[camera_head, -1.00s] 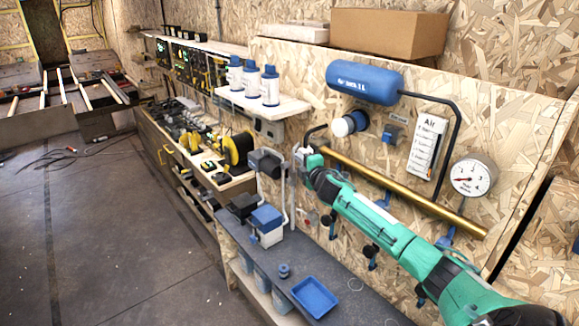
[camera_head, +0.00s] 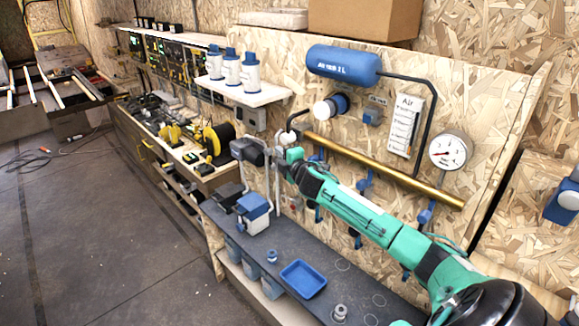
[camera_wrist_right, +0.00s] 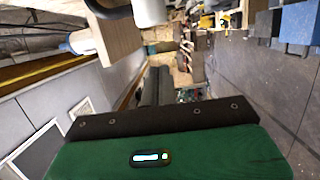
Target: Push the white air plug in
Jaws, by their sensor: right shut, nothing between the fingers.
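The white air plug (camera_head: 324,109) is a short white cylinder at the front of a blue round fitting (camera_head: 341,101) on the chipboard panel, below the blue air tank (camera_head: 343,64). Some white sticks out of the fitting; how deep it sits I cannot tell. My right arm comes in from the lower right. Its gripper (camera_head: 246,151) is left of and below the plug, apart from it, shut and empty. In the wrist view the dark fingers (camera_wrist_right: 158,88) point away from the camera. My left gripper is not in view.
A brass pipe (camera_head: 385,172) slopes across the panel just above my arm. A gauge (camera_head: 450,150) and an Air label board (camera_head: 405,125) are right of the plug. A shelf with bottles (camera_head: 249,72) juts out on the left. A blue tray (camera_head: 303,279) lies on the bench below.

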